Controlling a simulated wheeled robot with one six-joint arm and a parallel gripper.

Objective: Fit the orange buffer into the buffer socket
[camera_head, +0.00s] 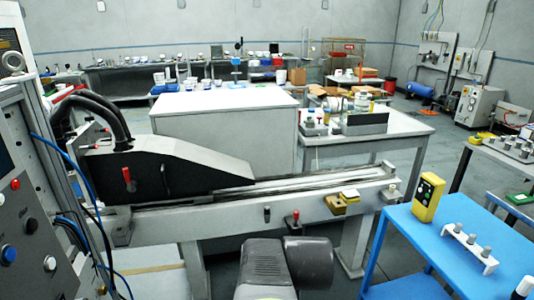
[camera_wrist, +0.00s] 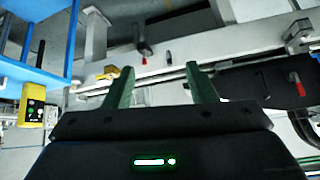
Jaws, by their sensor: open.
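A small orange-yellow block (camera_head: 335,204), which looks like the orange buffer, sits at the front side of the long grey machine bed (camera_head: 230,211). I cannot make out the buffer socket for certain.
A blue table (camera_head: 455,262) at right carries a yellow button box (camera_head: 427,198) and a white rack (camera_head: 468,248) of grey cylinders. A black sloped cover (camera_head: 165,172) stands on the bed.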

